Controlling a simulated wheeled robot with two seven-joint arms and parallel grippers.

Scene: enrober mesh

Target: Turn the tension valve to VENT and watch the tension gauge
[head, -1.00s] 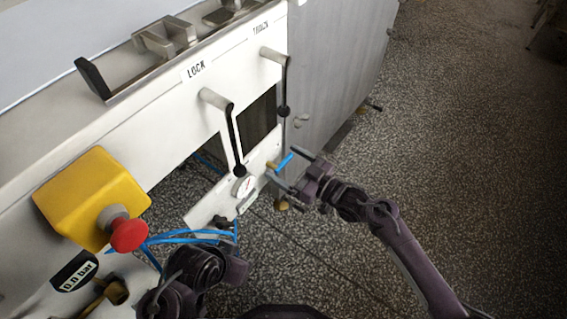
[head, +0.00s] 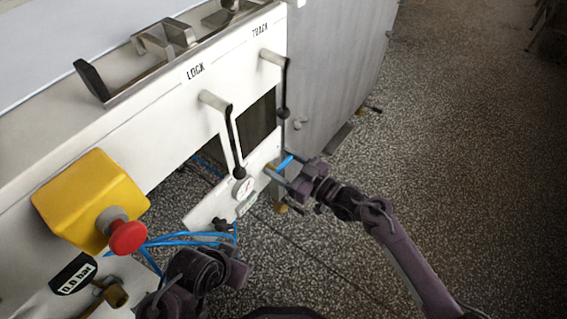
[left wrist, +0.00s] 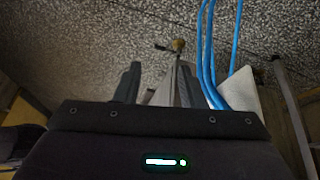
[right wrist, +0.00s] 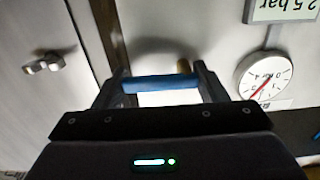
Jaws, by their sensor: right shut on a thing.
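The tension valve's blue handle (head: 285,163) sticks out from the low front panel. My right gripper (head: 291,173) is at it, and in the right wrist view its fingers are shut on the blue handle (right wrist: 160,84). The tension gauge (head: 244,188) is a round white dial left of the valve. The gauge also shows upside down in the right wrist view (right wrist: 263,77), with a red needle over a bar scale. No VENT mark is readable. My left gripper (left wrist: 158,85) is low at the left, its fingers apart with nothing clearly between them.
A yellow box (head: 90,198) with a red knob (head: 128,238) stands out at the left. Black-knobbed levers hang under LOCK and TRACK (head: 284,88). Blue hoses (head: 185,239) run near my left arm. A 2.5 bar plate (right wrist: 283,9) is beside the gauge.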

